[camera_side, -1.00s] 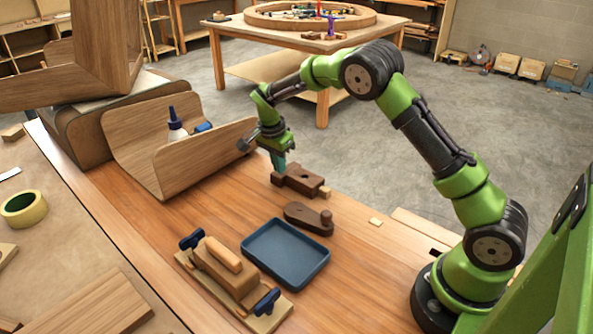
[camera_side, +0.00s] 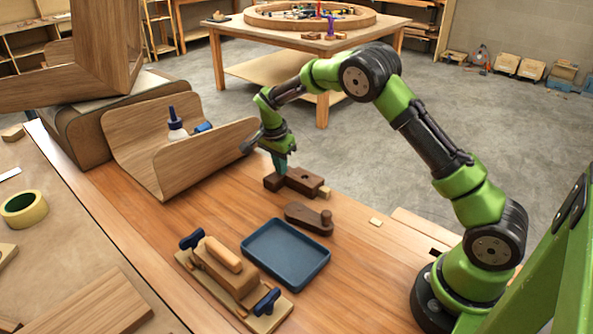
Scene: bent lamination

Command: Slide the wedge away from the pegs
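My gripper (camera_side: 279,165) points down at the left end of a dark brown block assembly on the bench, its teal fingers close together. At that end is a small dark piece (camera_side: 272,183), probably the wedge, apart from the larger dark block (camera_side: 304,181) by a narrow gap. The fingertips are at or just behind this piece; I cannot tell whether they grip it or only touch it. A small pale wooden end (camera_side: 325,193) sticks out at the block's right. I cannot clearly make out pegs at this size.
A dark wooden lever with a knob (camera_side: 308,218) lies in front of the block. A blue tray (camera_side: 286,254) and a clamped wooden jig (camera_side: 229,274) stand nearer. A bent wood shell (camera_side: 168,150) holding a glue bottle (camera_side: 177,124) stands left of my gripper.

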